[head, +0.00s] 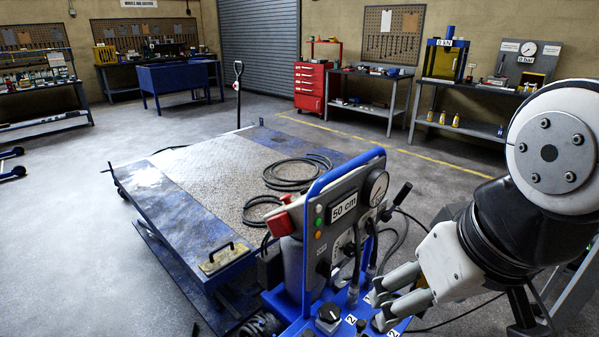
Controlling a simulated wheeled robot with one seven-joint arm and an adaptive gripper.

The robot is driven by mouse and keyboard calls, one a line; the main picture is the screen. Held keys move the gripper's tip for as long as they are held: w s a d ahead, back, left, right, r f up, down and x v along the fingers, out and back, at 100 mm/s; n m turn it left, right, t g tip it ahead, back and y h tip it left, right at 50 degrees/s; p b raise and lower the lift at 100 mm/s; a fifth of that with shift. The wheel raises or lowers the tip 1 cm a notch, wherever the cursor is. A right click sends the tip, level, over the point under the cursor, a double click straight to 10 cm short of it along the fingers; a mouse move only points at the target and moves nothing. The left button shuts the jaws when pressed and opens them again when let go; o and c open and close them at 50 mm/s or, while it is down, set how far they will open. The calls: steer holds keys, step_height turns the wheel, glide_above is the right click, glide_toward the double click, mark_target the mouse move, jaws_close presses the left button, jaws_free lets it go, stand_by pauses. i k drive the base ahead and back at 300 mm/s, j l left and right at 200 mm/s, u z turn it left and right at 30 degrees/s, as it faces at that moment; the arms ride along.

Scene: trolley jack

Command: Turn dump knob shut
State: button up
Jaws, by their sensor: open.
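A black knob (328,315) with a pale mark on top sits on the blue base of the hydraulic power unit (334,210), low in the head view. A smaller dark knob or fitting (361,325) is just right of it, by a white "2" label. I cannot tell which one is the dump knob, or how far it is turned. My gripper (376,310) comes in from the right, just right of these parts. Its two pale fingers are apart, with nothing seen between them. Whether a fingertip touches the unit cannot be told.
Hoses hang close to my gripper. A large lift platform (205,184) with coiled hose stands behind left. Open floor lies beyond.

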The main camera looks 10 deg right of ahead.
mark_target(328, 313)
steer(key=l, duration=0.5)
steer(key=k+l+u, duration=0.15)
steer(key=l, duration=0.85)
steer(key=u, duration=0.05)
